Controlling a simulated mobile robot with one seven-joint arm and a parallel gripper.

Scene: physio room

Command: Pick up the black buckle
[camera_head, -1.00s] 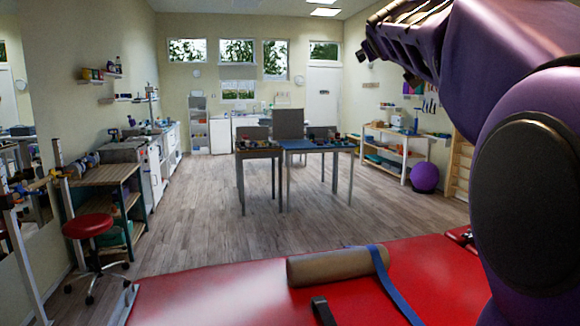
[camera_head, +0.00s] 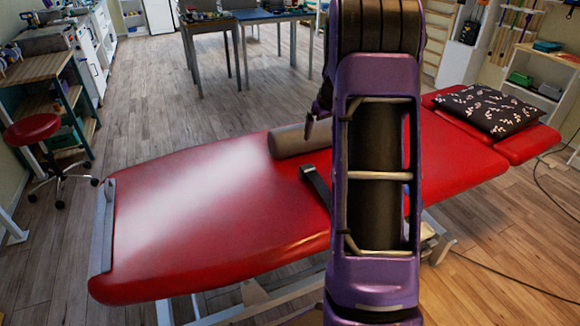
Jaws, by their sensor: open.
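The black buckle (camera_head: 316,184) is a dark, narrow piece lying on the red treatment table (camera_head: 215,200), just in front of the brown roll. Its right end comes close to my arm's outline and may be partly covered. My gripper (camera_head: 311,122) shows only in part at the left edge of my purple arm, above the table and beyond the buckle. A dark finger points down over the roll; the rest is hidden behind the arm. Nothing is seen between the jaws.
The brown roll (camera_head: 300,139) lies on the table's far side, partly behind my arm. A dark patterned pillow (camera_head: 490,108) rests at the right end. The table's left half is bare. A red stool (camera_head: 32,130) stands at left; cables run on the floor at right.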

